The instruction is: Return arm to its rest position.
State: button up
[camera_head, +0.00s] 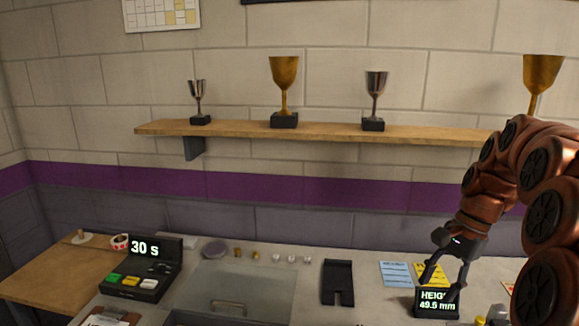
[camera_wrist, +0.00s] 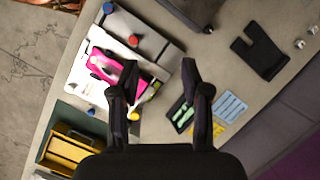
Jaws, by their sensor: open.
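My gripper (camera_head: 450,279) hangs at the end of my arm at the right of the head view, over the worktop by the small height display (camera_head: 436,303). The height display (camera_wrist: 184,114) also shows there, close to one finger.
A wooden shelf (camera_head: 330,132) with several trophies runs along the wall. A timer box (camera_head: 140,278) reading 30 s stands at the left. A black notched block (camera_head: 338,283) and blue (camera_head: 396,273) and yellow cards lie on the worktop. A yellow tray (camera_wrist: 66,150) shows in the wrist view.

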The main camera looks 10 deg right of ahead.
jog(key=s+a+f+n+g+h, duration=0.1)
jog(key=s+a+f+n, duration=0.2)
jog(key=s+a+n, duration=0.35)
jog(key=s+a+f+n+h, duration=0.15)
jog(key=s+a+n, duration=0.25)
jog(key=s+a, duration=0.6)
jog(key=s+a+f+n+h, duration=0.1)
jog(key=s+a+f+n, duration=0.2)
jog(key=s+f, duration=0.1)
jog(key=shift+s+f, duration=0.35)
jog(key=shift+s, duration=0.35)
